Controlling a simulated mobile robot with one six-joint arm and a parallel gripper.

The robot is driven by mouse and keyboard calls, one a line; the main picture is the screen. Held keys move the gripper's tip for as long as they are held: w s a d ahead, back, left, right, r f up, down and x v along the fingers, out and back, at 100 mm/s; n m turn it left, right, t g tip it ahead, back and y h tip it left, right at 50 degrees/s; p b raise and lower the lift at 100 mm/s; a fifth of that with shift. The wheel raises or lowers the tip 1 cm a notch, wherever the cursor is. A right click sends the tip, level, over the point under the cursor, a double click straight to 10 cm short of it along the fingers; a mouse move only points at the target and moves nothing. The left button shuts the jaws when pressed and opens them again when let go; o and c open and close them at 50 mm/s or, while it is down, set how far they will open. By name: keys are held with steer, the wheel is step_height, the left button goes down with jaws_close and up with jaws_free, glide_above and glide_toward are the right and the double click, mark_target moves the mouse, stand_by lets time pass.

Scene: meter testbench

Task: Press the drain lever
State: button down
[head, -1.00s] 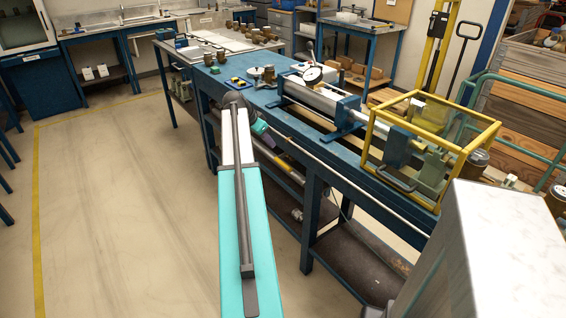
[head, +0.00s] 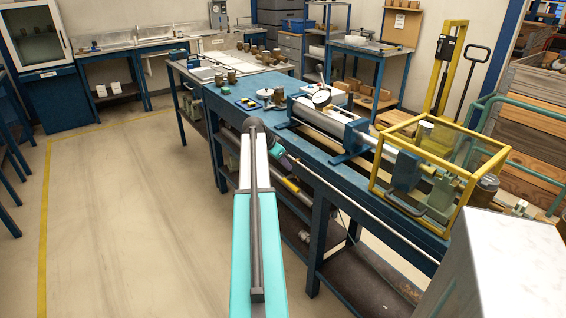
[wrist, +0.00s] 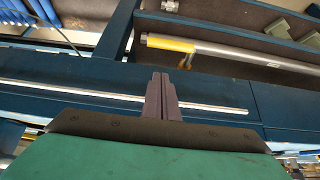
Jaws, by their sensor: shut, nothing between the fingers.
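A small upright lever (head: 320,72) with a dark round knob stands by the dial gauge on the blue bench. It may be the drain lever, but I cannot tell for sure. My gripper (head: 288,165) is at the bench's front edge, partly hidden behind my arm's wrist in the head view, nearer to me than the lever and apart from it. In the wrist view my gripper (wrist: 163,96) shows both fingers together, empty, over the bench edge and a thin pale rail (wrist: 110,95). The lever is not in the wrist view.
The blue bench (head: 235,108) carries a dial gauge (head: 321,98), a grey cylinder (head: 325,120), a yellow-framed guard (head: 440,165) and several brown meters (head: 231,77). A pipe with a yellow band (wrist: 170,43) lies below. The floor (head: 130,200) to the left is clear.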

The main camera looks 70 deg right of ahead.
glide_above(292, 186)
step_height(292, 186, down, 5)
steer(key=shift+a+r+p, duration=0.1)
steer(key=shift+p, duration=0.35)
steer(key=shift+a+f, duration=0.2)
steer(key=shift+f, duration=0.8)
steer(key=shift+w+a+f+p, duration=0.15)
steer(key=shift+f+p, duration=0.2)
steer(key=shift+f, duration=0.75)
steer(key=shift+w+a+f+b, duration=0.1)
steer(key=shift+w+a+b, duration=0.05)
steer(key=shift+b, duration=0.15)
